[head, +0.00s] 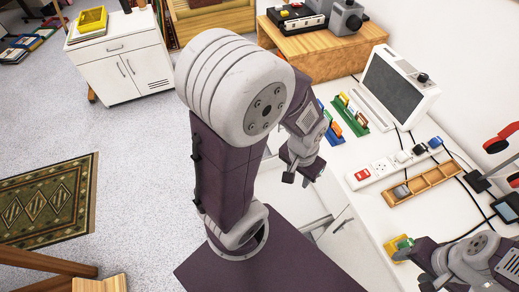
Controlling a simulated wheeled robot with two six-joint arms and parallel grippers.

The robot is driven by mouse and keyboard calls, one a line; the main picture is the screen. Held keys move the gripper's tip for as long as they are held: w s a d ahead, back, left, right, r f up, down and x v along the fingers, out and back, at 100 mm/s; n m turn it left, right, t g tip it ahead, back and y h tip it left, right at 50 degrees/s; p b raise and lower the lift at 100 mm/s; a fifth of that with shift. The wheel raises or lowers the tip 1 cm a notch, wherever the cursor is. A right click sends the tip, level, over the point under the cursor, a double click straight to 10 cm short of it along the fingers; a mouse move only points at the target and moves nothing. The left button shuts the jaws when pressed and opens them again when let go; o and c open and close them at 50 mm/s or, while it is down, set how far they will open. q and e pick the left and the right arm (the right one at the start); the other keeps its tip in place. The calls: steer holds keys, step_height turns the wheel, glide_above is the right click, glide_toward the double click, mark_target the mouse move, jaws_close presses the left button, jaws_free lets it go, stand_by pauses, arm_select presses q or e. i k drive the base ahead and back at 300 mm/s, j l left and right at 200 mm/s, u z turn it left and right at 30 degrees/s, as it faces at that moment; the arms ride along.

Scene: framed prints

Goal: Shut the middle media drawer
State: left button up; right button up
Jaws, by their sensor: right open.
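White drawer fronts (338,222) show below the left edge of the white desk (368,208), partly hidden by my arm and body. One part juts out towards my body, but I cannot tell for sure which drawer it is or how far it stands out. My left gripper (298,178) points down beside the desk's left edge, above the drawer area; its finger gap is unclear. My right gripper (412,268) is open over the near part of the desk, close to a small yellow and green object (398,246).
The desk carries a grey-screened device (392,85), a power strip (397,162), a wooden tray (424,183) and coloured cartridges (350,112). A wooden stand (325,55) is behind. A white cabinet (125,65) and patterned rug (45,205) lie left, with open floor between.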

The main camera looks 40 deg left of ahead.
mark_target(306, 209)
steer(key=k+j+u, duration=0.25)
steer(key=u, duration=0.15)
steer(key=k+j+u, duration=0.55)
steer(key=j+u, duration=0.25)
steer(key=l+z, duration=0.35)
steer(key=k+l+z, duration=0.1)
steer(key=l+z, duration=0.2)
